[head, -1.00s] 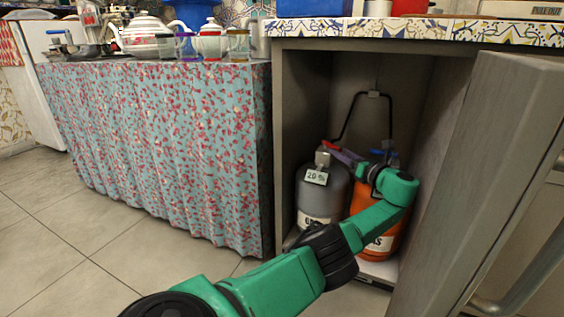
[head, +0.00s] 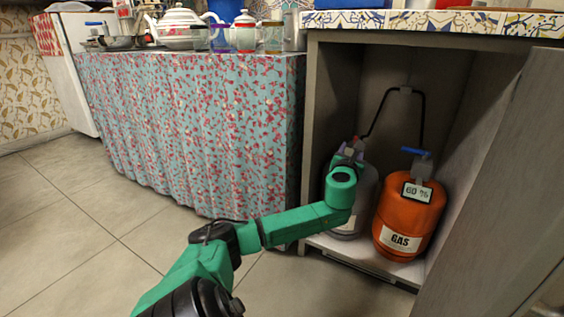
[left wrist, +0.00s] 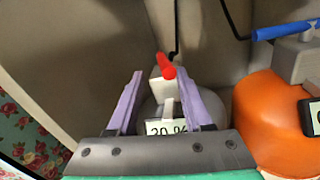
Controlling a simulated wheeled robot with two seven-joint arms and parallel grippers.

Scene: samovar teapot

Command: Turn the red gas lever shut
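The red gas lever (left wrist: 166,66) sits on top of the grey gas cylinder's valve, and in the left wrist view it stands between my fingers, with a gap on each side. The grey cylinder (head: 366,199) stands in the open cabinet, partly hidden by my arm. Its label (left wrist: 165,127) reads 20 %. My left gripper (left wrist: 160,76) has two purple fingers, spread apart and empty. In the head view my green wrist hides most of the gripper and the lever. I cannot tell the finger depth around the lever. My right gripper is not in view.
An orange gas cylinder (head: 408,218) with a blue lever (head: 416,152) and a 60 % label stands just right of the grey one. A black hose (head: 424,108) runs behind. The cabinet door (head: 497,200) is open at right; a floral curtain (head: 190,135) is at left.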

